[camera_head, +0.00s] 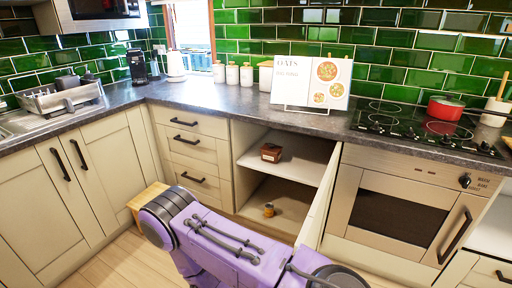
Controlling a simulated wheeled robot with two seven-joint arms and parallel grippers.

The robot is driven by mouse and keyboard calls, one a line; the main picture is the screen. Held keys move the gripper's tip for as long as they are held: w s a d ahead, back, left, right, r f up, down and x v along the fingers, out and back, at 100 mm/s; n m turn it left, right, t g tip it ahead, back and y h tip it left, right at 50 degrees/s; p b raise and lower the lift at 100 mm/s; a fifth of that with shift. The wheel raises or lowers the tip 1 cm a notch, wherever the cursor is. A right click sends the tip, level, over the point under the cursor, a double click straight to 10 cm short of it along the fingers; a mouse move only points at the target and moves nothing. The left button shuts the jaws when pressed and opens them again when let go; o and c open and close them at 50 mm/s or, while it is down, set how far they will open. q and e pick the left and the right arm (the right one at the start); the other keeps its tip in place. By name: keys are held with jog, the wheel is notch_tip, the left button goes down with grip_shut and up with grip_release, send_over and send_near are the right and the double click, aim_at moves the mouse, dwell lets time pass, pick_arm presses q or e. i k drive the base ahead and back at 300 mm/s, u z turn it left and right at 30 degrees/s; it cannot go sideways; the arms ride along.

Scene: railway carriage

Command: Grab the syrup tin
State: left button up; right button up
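An open cabinet (243,187) has two levels. A small amber and dark container (269,210) stands on the lower level, and a brown box-like item (271,153) sits on the upper shelf. The small container could be the syrup tin, but its label is too small to read. A purple arm link of mine lies across the bottom of the view, in front of the cabinet's lower part. Neither of my grippers shows, so I cannot tell whether they are open or shut.
The cabinet door (329,199) stands open at the right of the opening, beside the oven (402,212). A wooden piece (147,198) shows partly behind my arm. A red pot (445,108) is on the hob. A recipe stand (311,78) stands on the worktop (225,98).

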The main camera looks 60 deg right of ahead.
aim_at(269, 207)
jog(key=i, duration=1.75)
jog(key=z, duration=2.95)
jog(key=i, duration=1.65)
